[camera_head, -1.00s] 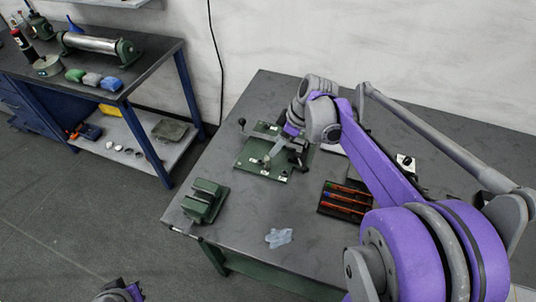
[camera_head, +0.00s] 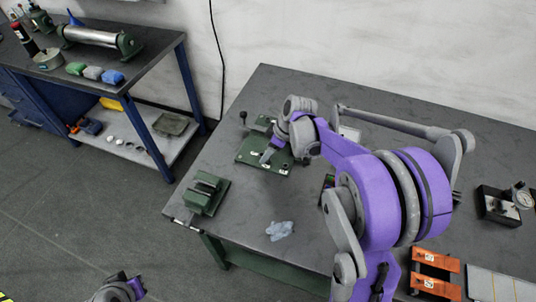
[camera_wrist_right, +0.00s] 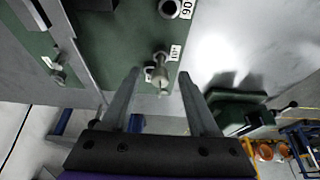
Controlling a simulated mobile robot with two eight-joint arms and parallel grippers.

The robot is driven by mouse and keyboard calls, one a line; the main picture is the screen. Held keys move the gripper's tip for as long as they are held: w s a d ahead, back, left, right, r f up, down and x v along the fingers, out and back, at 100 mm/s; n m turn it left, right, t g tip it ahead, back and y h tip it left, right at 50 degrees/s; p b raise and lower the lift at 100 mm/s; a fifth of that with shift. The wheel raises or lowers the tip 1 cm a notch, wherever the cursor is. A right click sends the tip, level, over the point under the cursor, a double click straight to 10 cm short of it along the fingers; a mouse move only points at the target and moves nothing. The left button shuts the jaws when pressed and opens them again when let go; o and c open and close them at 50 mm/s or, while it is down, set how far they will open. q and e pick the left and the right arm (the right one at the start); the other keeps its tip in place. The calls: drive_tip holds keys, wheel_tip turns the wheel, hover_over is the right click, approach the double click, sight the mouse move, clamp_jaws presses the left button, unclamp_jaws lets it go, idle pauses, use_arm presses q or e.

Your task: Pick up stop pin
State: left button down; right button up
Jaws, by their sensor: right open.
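A small metal pin, which looks like the stop pin (camera_wrist_right: 158,76), stands by a small white label at the edge of a green plate (camera_wrist_right: 110,45) in the right wrist view. My right gripper (camera_wrist_right: 160,73) is open, with one finger on each side of the pin and nothing gripped. I cannot tell whether the fingers touch it. In the head view my right gripper (camera_head: 268,155) is over the green plate (camera_head: 247,156) on the table, and its arm hides much of the plate and the pin. My left fingers are out of view.
Another round metal part (camera_wrist_right: 169,8) is on the plate by a label. A green vise-like block (camera_head: 206,194) and a crumpled blue-grey cloth (camera_head: 279,230) lie on the table (camera_head: 240,215). Orange-marked items (camera_head: 435,273) and a dark gauge block (camera_head: 497,205) are at the right.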

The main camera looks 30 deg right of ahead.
clamp_jaws()
idle(0.3)
